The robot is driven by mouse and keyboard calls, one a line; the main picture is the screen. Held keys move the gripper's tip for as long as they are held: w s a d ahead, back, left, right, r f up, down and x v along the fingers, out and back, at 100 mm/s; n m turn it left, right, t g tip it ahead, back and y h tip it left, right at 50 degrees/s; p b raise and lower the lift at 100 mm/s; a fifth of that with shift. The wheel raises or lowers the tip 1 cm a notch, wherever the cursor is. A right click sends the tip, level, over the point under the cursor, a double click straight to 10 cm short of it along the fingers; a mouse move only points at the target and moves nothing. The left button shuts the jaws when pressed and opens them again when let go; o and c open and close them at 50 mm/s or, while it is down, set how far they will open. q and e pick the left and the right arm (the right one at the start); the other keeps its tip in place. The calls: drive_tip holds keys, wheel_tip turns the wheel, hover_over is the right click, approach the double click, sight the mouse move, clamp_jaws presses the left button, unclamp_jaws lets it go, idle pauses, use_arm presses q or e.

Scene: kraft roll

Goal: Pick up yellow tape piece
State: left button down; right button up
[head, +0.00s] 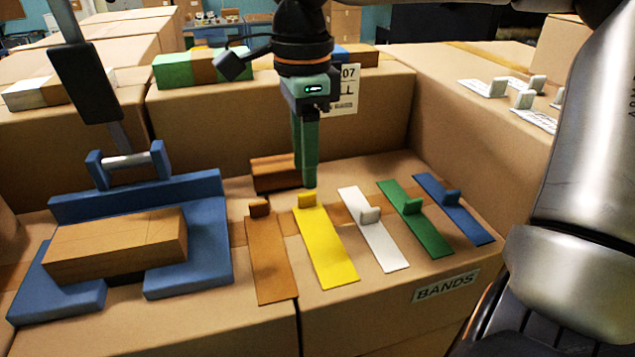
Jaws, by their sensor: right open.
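The yellow tape piece (327,249) is a flat strip lying on the cardboard surface, with a small upright yellow tab (307,200) at its far end. My right gripper (306,183) points straight down with its green fingers just above or behind that tab. It is open, and nothing shows between its fingers. The fingers are seen nearly edge-on, so I cannot tell whether they touch the tab. My left gripper is not in view.
Brown (269,262), white (375,235), green (417,222) and blue (455,213) strips with tabs lie beside the yellow one. A blue fixture (190,250) holding a brown block (118,245) stands left. A brown block (274,175) lies behind the gripper. Taller cardboard boxes (205,120) rise behind.

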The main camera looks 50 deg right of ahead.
sight(299, 208)
drive_tip(key=f, duration=0.4)
drive_tip(key=shift+w+a+f+p, duration=0.1)
drive_tip(key=shift+w+a+p, duration=0.2)
drive_tip(key=shift+a, duration=0.1)
drive_tip(key=shift+f, duration=0.6)
clamp_jaws()
